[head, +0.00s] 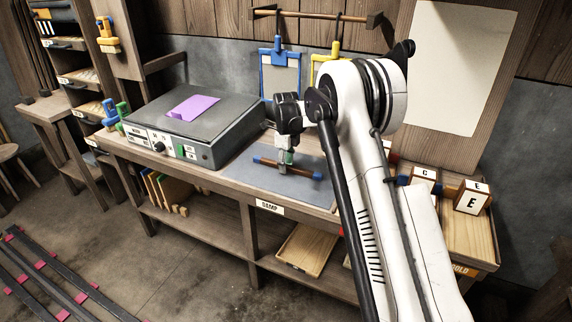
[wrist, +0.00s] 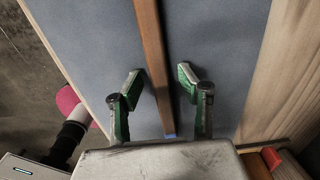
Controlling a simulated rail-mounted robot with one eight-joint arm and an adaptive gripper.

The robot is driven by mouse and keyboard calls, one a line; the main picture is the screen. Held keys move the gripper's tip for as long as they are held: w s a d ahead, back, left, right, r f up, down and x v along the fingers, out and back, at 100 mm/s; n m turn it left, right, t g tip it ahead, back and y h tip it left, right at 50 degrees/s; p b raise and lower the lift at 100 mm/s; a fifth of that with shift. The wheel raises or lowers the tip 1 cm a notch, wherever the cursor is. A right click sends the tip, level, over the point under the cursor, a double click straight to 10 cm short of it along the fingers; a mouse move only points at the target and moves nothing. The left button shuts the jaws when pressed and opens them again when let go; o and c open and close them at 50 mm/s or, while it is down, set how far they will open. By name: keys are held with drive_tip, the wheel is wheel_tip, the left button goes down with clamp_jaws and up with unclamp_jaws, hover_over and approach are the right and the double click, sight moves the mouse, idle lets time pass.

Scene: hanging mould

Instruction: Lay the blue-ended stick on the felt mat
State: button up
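The brown stick (head: 287,167) with blue ends lies across the grey-blue felt mat (head: 250,181) in the head view. It looks flat on the mat, though contact cannot be made out exactly. In the wrist view the stick (wrist: 151,45) runs between the green fingers, with its blue near end just before the palm. My gripper (head: 286,158) is low over the stick's middle. In the wrist view my gripper (wrist: 160,82) is open, one finger on each side of the stick, with mat showing in both gaps. The stick's far end is out of the wrist view.
A grey box with dials (head: 185,120) and a purple sheet stands left of the mat. Lettered blocks (head: 472,197) stand at the right. The mat's front part is bare.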

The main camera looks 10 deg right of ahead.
wheel_tip(320, 180, up, 13)
drive_tip(key=s+r+n+t, duration=0.2)
drive_tip(key=s+r+n, duration=0.4)
drive_tip(key=s+r, duration=0.4)
drive_tip(key=s+r+n+t, duration=0.1)
drive_tip(key=s+r+n, duration=0.25)
drive_tip(key=s, duration=0.35)
drive_tip(key=s+r+n+t, duration=0.1)
drive_tip(key=s+r+n, duration=0.1)
drive_tip(key=s+n, duration=0.35)
drive_tip(key=s+f+n+t, duration=0.1)
drive_tip(key=s+f+n, duration=0.1)
drive_tip(key=s, duration=0.6)
drive_tip(key=s+f+n+t, duration=0.1)
drive_tip(key=s+f+n, duration=0.1)
drive_tip(key=s+n, duration=0.3)
drive_tip(key=s+a+f+n+t, duration=0.1)
drive_tip(key=s+f+n, duration=0.1)
drive_tip(key=s, duration=1)
drive_tip(key=shift+s+f+n+p, duration=0.3)
drive_tip(key=shift+n+p, duration=0.15)
drive_tip(key=shift+n, duration=0.45)
drive_tip(key=shift+a, duration=0.1)
